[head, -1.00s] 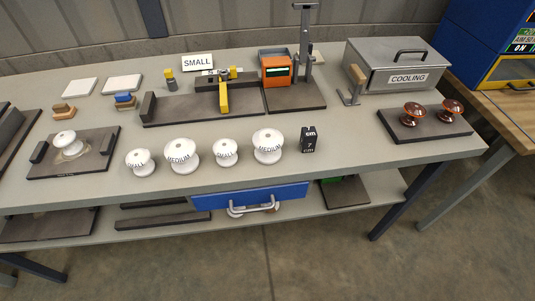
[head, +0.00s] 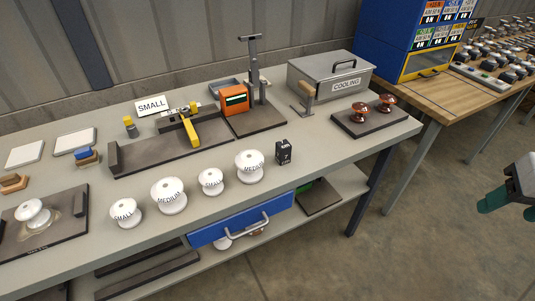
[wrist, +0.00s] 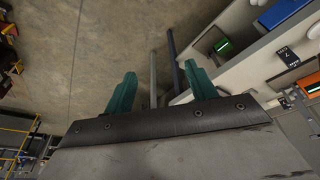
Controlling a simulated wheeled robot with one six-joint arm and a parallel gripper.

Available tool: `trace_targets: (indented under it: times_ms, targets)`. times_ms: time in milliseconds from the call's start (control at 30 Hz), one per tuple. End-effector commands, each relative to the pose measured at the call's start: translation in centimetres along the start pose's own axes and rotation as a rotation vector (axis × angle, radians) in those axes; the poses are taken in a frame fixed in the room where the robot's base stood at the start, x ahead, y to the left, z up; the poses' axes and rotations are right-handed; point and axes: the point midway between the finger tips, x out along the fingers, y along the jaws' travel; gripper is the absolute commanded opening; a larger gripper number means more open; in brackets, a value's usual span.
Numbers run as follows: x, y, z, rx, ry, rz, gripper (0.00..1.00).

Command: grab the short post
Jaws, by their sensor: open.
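No object in view is labelled short post, so I cannot tell which one it is. White insulators stand in a row along the front: two marked SMALL (head: 125,213) (head: 211,182) and two marked MEDIUM (head: 168,196) (head: 249,167). My gripper (wrist: 161,88) is open and empty, its green fingers apart over the floor. In the head view it is at the right edge (head: 508,190), clear of the bench.
The grey bench (head: 330,150) holds a yellow-armed fixture (head: 185,125), an orange-boxed stand (head: 234,100), a black block (head: 283,152), a COOLING box (head: 330,75) and a plate with two brown insulators (head: 362,122). A wooden bench (head: 445,90) stands at right. Floor between is free.

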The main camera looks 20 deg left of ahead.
Motion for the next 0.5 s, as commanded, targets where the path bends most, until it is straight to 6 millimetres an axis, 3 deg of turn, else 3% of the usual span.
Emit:
trace_targets:
  times_ms: [100, 233, 400, 500]
  targets:
    - [4.2, -3.6, -5.6, -0.115, 0.129, -0.03, 0.56]
    - [8.2, -9.1, -10.7, -0.233, 0.296, -0.087, 0.56]
    - [12.9, -18.3, -14.4, -0.376, 0.508, -0.209, 0.56]
    - [15.0, -23.8, -14.9, -0.446, 0.622, -0.298, 0.56]
